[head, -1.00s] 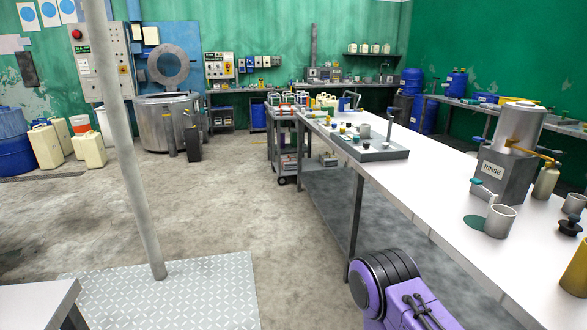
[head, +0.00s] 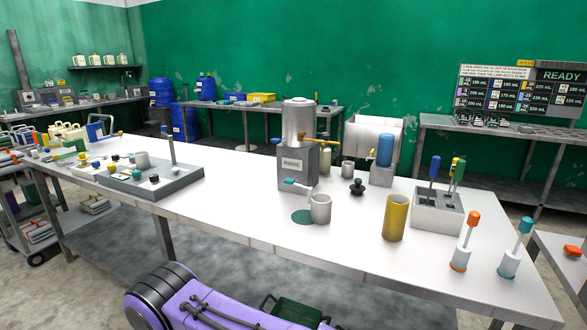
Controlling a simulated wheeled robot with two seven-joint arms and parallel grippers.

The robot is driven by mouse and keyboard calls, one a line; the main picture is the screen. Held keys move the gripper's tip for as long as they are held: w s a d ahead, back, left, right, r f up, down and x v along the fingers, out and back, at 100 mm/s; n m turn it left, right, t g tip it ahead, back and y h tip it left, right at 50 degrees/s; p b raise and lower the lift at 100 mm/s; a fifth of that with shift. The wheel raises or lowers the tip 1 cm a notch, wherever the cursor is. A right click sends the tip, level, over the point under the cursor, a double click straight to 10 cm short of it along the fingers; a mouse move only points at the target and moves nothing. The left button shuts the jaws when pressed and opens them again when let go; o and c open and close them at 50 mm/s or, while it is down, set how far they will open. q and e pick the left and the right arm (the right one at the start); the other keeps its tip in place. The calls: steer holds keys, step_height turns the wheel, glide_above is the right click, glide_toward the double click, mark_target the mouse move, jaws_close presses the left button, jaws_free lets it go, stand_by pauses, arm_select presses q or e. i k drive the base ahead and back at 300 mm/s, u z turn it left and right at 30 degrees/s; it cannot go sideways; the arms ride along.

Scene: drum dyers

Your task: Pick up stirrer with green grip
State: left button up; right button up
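The stirrer with the green grip (head: 459,170) stands upright in a grey block-shaped holder (head: 437,218) on the right part of the white table. Its grip is at the top and its lower part is hidden in the holder. A stirrer with a yellow grip (head: 453,164) stands close beside it and partly overlaps it. A stirrer with a blue grip (head: 435,167) stands to the left in the same holder. Neither of my grippers shows; only a purple link of one of my arms is in view at the bottom, below the table's front edge.
A yellow cylinder (head: 396,217) stands left of the holder. Orange-handled (head: 466,241) and teal-handled (head: 516,247) tools stand in white cups to its right. A grey cup (head: 320,208), black knob-like weight (head: 357,187) and rinse dispenser (head: 297,168) stand further left. The table front (head: 335,250) is clear.

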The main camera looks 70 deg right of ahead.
mark_target(460, 170)
steer(key=z, duration=3.05)
steer(key=i, duration=0.5)
